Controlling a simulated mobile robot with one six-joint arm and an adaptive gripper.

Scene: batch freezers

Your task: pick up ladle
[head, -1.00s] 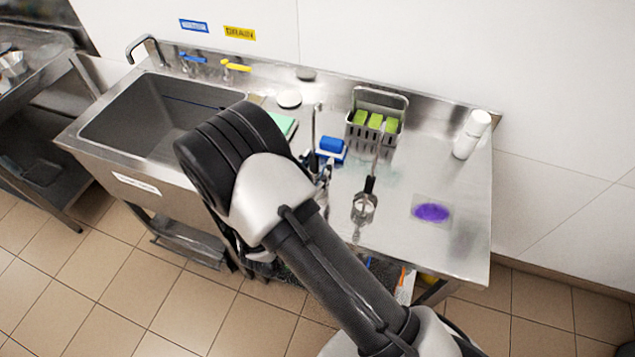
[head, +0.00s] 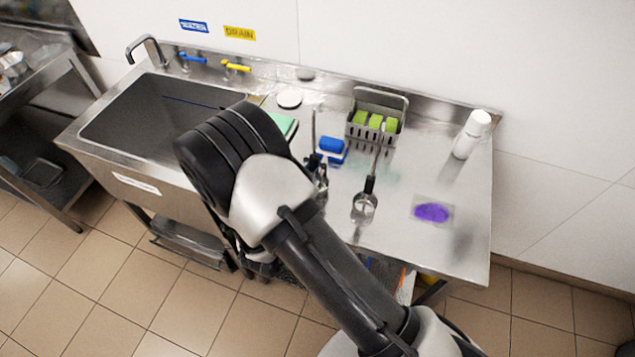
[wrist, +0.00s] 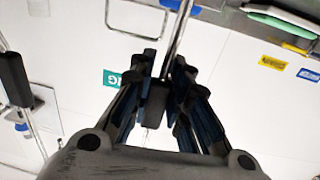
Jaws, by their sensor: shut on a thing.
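My gripper (wrist: 157,88) is shut on the black grip (wrist: 156,106) of a long-handled utensil, which I take to be the ladle. Its thin metal shaft (wrist: 180,35) runs from the fingers to the top edge of the wrist view. In the head view my gripper (head: 318,178) is partly hidden behind my arm, near the front middle of the steel counter. The thin shaft shows just above it. The bowl of the held utensil cannot be made out. A second utensil (head: 369,186) with a black grip is on the counter to the right, apart from my gripper.
The steel counter (head: 455,185) also carries a blue sponge (head: 332,144), a grey caddy (head: 361,131) with green sponges, a white bottle (head: 471,134) and a purple patch (head: 432,212). A sink (head: 150,110) lies left. The counter's right part has free room.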

